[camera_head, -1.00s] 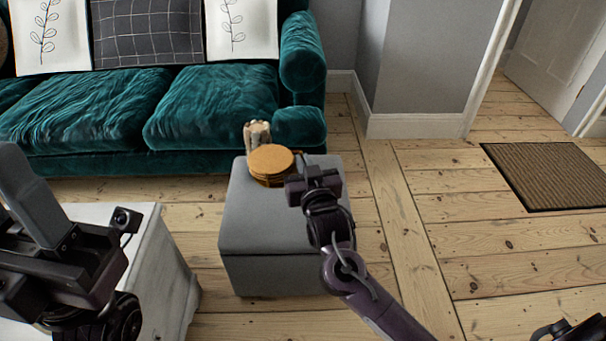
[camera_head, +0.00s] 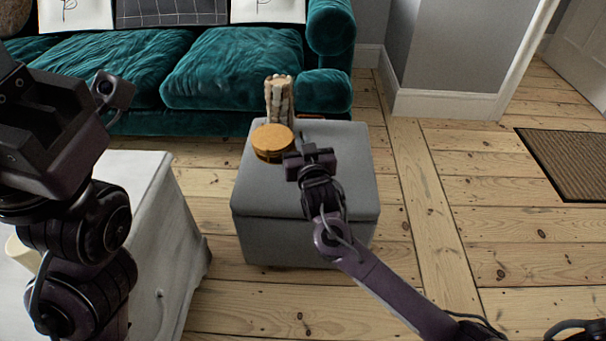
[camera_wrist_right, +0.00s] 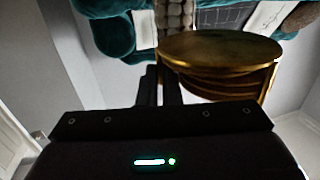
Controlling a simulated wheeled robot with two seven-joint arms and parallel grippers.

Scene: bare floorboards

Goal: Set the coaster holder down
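The coaster holder (camera_head: 272,144) is a round stack of tan coasters in a brass frame. It is over the back left part of the grey ottoman (camera_head: 302,192); I cannot tell whether its base touches the top. My right gripper (camera_head: 306,155) is at its right side. In the right wrist view the coaster holder (camera_wrist_right: 222,52) is just ahead, and the close-set fingers (camera_wrist_right: 161,86) meet its brass edge, seemingly shut on it. My left gripper (camera_head: 50,118) is raised at the left; its fingertips are not clear.
A pale ribbed vase-like object (camera_head: 279,98) stands behind the holder on the ottoman. A teal sofa (camera_head: 232,75) is behind it. A white cabinet (camera_head: 150,215) is at lower left. Floorboards (camera_head: 430,200) are clear to the right, with a brown doormat (camera_head: 572,160).

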